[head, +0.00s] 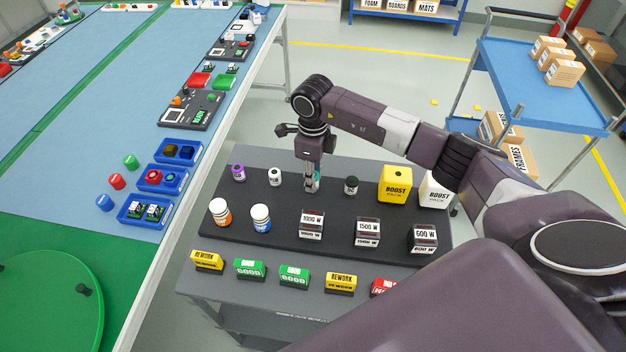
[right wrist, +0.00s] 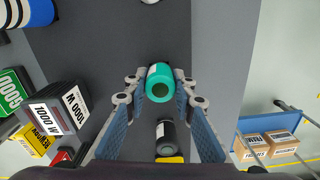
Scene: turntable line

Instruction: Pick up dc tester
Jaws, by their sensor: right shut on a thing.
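My right gripper (head: 312,186) points down over the dark mat on the grey table. In the right wrist view, the right gripper (right wrist: 160,97) is shut on a teal cylinder (right wrist: 159,79) with a dark round hole in its top and a pale label on its side. I take it for the dc tester, though I cannot read its label. In the head view the teal cylinder (head: 311,180) is mostly hidden by the fingers. I cannot tell whether it still touches the mat. My left gripper is not in view.
A white-capped (head: 274,176) and a dark-capped piece (head: 351,186) stand beside the gripper. Yellow (head: 395,184) and white boost packs (head: 434,189) stand right. Orange (head: 220,212) and blue bottles (head: 261,218) and several watt blocks (head: 311,225) stand in front.

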